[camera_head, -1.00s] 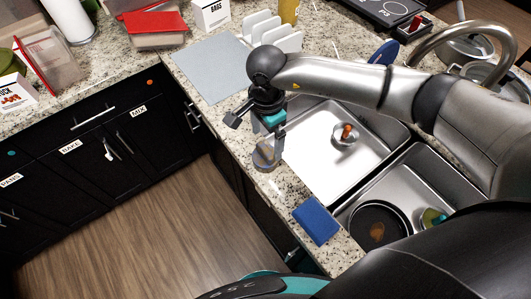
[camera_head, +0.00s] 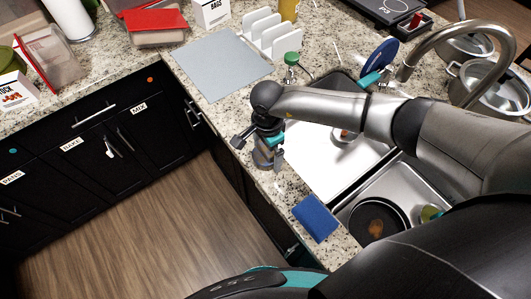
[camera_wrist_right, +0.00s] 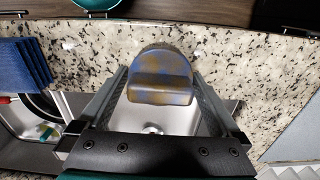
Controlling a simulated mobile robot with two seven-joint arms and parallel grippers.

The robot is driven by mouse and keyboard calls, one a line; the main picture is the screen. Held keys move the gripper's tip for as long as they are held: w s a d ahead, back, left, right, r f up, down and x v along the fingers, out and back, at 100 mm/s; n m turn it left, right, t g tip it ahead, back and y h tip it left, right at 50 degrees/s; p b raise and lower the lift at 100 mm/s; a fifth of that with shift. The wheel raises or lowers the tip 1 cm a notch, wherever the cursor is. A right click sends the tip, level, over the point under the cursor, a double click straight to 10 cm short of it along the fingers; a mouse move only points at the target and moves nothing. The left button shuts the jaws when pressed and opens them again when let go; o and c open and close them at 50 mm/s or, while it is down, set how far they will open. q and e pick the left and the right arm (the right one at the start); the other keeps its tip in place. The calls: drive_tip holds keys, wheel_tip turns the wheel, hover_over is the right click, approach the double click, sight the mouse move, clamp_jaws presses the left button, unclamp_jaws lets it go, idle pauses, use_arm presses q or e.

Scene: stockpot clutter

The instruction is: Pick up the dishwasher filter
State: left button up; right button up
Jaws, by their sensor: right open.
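The dishwasher filter (camera_head: 262,158) looks like a short brown and blue-grey cylinder. It stands on the granite counter strip in front of the sink, partly hidden by my right gripper in the head view. My right gripper (camera_head: 270,157) is low over it, pointing down. In the right wrist view the filter (camera_wrist_right: 160,72) shows between the two spread fingers, its rounded top with a raised bar across it. The fingers are open, with one on each side; I cannot tell whether they touch it. My left gripper is not in view.
The double sink (camera_head: 310,155) is to the right, with a black pan (camera_head: 378,222) in the near basin. A grey mat (camera_head: 215,62) and a white rack (camera_head: 272,36) lie behind. The counter's front edge is close.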

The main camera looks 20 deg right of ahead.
drive_tip(key=c, duration=1.2)
drive_tip(key=shift+r, duration=0.2)
